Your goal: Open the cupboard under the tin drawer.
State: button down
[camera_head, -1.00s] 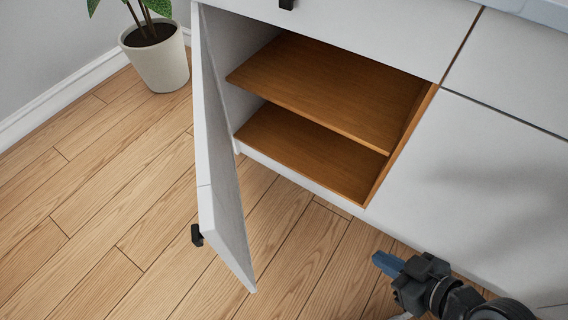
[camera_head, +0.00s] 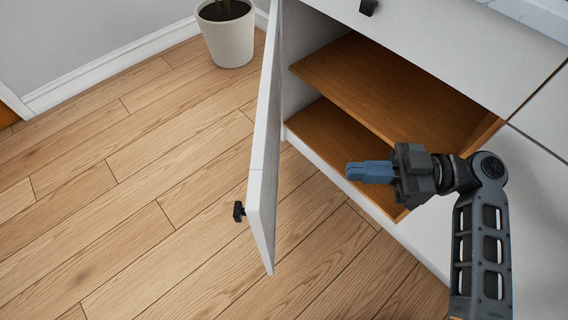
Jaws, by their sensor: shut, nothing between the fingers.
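The cupboard door (camera_head: 265,150) is white and stands swung open, hinged on the left, its inner face turned to the right. Its black knob (camera_head: 239,211) is on the outer face near the free edge. The open cupboard shows brown wooden shelves (camera_head: 385,85), bare where visible. Above it is a white drawer front (camera_head: 455,40) with a black knob (camera_head: 368,7); no tin shows. My gripper (camera_head: 350,172) is shut and empty, with blue fingertips pointing left. It appears in front of the cupboard opening, to the right of the door and apart from it, hiding part of the lower shelf.
A potted plant (camera_head: 228,38) in a white pot stands at the wall, behind and left of the door. Open wooden floor (camera_head: 120,210) lies to the left and front. More white cabinet fronts are at the right.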

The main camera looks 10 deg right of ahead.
aim_at(266, 170)
jog(key=a, duration=0.4)
jog(key=w+a, duration=0.1)
jog(key=a, duration=0.4)
jog(key=w+a, duration=0.1)
jog(key=a, duration=0.3)
jog(key=shift+w+a, duration=0.15)
jog(key=shift+a, duration=0.1)
jog(key=shift+a, duration=0.5)
jog(key=w+a+m+t+h+b, duration=0.1)
jog(key=w+a, duration=0.3)
jog(key=a, duration=0.6)
jog(key=w+a+m+t+h+b, duration=0.1)
jog(key=w+a+m+t, duration=0.2)
jog(key=a, duration=0.7)
jog(key=w+a+m+t+h+b, duration=0.1)
jog(key=w+a+t, duration=0.3)
jog(key=a, duration=0.7)
jog(key=shift+w+m+h+b, duration=0.4)
jog(key=shift+w+m+b, duration=0.1)
jog(key=shift+w, duration=0.75)
jog(key=shift+d, duration=0.1)
